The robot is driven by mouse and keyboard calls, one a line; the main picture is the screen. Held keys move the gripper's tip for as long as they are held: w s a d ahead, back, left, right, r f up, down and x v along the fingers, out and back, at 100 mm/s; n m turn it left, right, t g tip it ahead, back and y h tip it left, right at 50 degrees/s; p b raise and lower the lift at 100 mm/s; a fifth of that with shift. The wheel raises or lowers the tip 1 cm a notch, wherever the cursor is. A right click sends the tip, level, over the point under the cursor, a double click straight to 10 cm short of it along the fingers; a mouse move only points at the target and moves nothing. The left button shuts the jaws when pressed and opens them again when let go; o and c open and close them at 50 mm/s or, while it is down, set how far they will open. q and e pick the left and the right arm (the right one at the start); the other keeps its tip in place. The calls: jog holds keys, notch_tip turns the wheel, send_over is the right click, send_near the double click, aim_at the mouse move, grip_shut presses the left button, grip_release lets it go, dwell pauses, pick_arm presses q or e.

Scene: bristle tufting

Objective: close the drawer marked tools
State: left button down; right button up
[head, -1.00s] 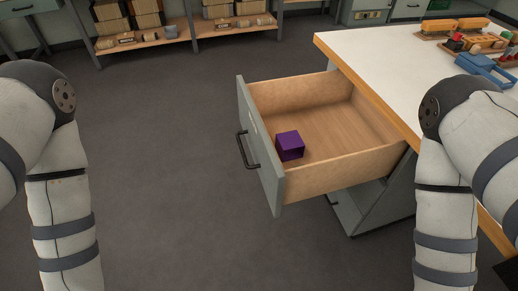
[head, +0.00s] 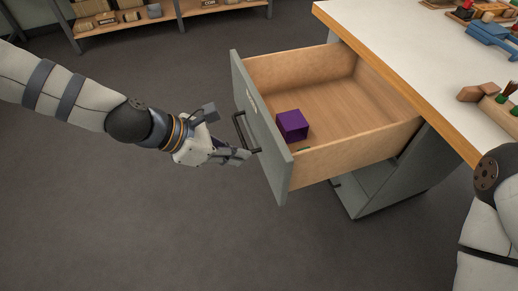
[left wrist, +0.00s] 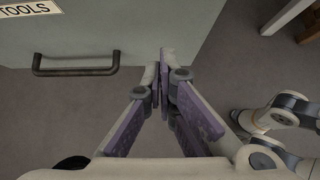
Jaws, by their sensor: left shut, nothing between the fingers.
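The drawer (head: 330,162) stands open in the head view, pulled out to the left from under the workbench. Its grey front panel (head: 262,128) carries a dark bar handle (head: 241,131). In the left wrist view the front panel (left wrist: 140,25) bears a label reading TOOLS (left wrist: 30,9), with the handle (left wrist: 75,64) below it. My left gripper (head: 246,155) is shut and empty, close to the outer face of the front panel beside the handle. In the left wrist view its fingertips (left wrist: 164,55) overlap the panel's lower edge; contact cannot be told.
A purple cube (head: 292,125) lies inside the drawer near its front. The white workbench top (head: 400,50) holds wooden blocks and a blue item (head: 492,37). Shelves with boxes (head: 130,18) stand at the back. The floor left of the drawer is clear.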

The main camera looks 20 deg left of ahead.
aim_at(272, 156)
pick_arm(q)
jog(key=shift+w+d+f, duration=0.1)
jog(key=shift+w+d, duration=0.6)
jog(key=shift+d, duration=0.3)
jog(key=shift+w+d+f, duration=0.1)
jog(key=shift+w+d, duration=0.55)
jog(key=shift+d, duration=0.3)
pick_arm(e)
jog(key=shift+s+f, duration=0.25)
jog(key=shift+f, duration=0.05)
